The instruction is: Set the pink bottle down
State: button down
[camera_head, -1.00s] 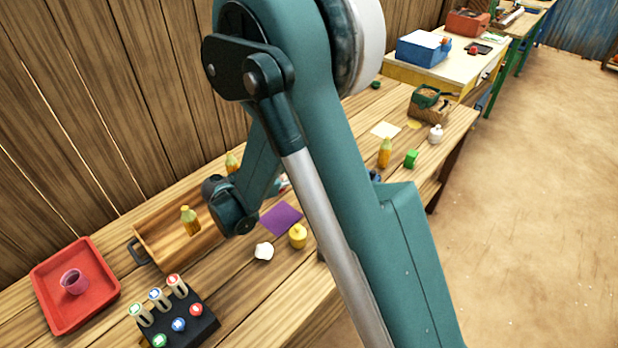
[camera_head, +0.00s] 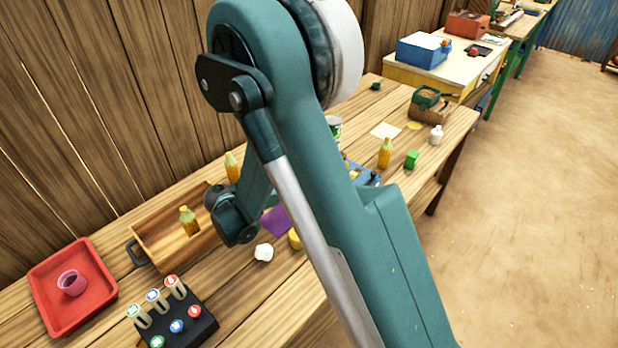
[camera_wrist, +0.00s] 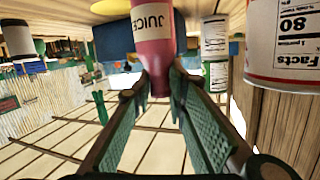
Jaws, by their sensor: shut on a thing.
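The pink bottle (camera_wrist: 153,38), with a white "JUICE" label, shows in the wrist view at the top middle. My gripper (camera_wrist: 154,88) is shut on its narrow end, with one finger on each side. The wrist picture is turned over, with the wooden table surface along its top edge. I cannot tell whether the bottle touches that surface. In the head view my own arm hides the gripper and the pink bottle.
Large labelled cans (camera_wrist: 278,40) are close on the right in the wrist view. In the head view, a wooden crate (camera_head: 150,232) holds a yellow bottle (camera_head: 188,220). A purple mat (camera_head: 276,220), a red tray (camera_head: 45,310) and a black button box (camera_head: 200,328) are on the table.

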jog(key=shift+f, duration=0.15)
jog(key=c, duration=2.3)
grip_release()
jog(key=shift+o, duration=0.2)
jog(key=shift+r, duration=0.2)
jog(key=shift+s+a+r+p, duration=0.15)
jog(key=shift+s+a+p, duration=0.15)
jog(key=shift+a, duration=0.2)
notch_tip(320, 180, up, 7)
jog(key=a+p, duration=0.1)
jog(key=p, duration=0.1)
jog(key=shift+s+a, duration=0.3)
jog(key=shift+s, duration=0.1)
jog(key=shift+d+r, duration=0.1)
jog(key=shift+r, duration=0.1)
